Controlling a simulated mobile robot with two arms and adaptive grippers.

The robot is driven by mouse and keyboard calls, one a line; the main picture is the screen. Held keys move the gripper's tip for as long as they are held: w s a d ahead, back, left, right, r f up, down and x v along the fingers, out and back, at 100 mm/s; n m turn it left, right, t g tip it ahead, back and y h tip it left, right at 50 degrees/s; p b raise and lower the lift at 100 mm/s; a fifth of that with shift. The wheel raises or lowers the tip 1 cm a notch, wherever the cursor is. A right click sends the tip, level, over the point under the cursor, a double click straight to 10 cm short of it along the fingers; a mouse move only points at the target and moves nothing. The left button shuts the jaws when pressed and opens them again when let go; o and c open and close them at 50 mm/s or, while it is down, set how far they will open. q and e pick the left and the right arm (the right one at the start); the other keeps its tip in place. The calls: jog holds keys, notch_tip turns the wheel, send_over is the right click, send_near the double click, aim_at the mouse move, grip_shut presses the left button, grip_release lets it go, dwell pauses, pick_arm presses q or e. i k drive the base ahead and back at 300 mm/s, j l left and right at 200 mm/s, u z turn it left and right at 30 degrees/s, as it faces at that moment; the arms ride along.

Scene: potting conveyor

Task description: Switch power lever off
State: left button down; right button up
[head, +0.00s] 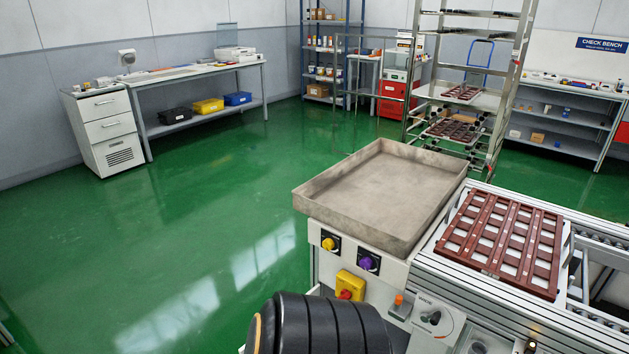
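The front of the machine shows several controls. A yellow box with a red knob (347,290) sits low on the left. A yellow knob (328,243) and a purple knob (367,263) are above it on dark plates. To the right, a pale plate carries a dark rotary handle (431,317), and an orange button (398,300) stands on a small grey box left of it. I cannot tell for sure which control is the power lever, and its label is too small to read. Neither gripper shows; a black ribbed arm part of mine covers the bottom middle.
A grey metal tray (318,208) tops the machine. A red-brown slotted carrier (504,241) lies on the conveyor (596,290) at right. A wheeled rack (410,112) stands behind. A workbench (190,72) and drawer unit (104,130) are far left. The green floor at left is clear.

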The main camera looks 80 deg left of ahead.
aim_at(345, 294)
jog(key=u, duration=2.15)
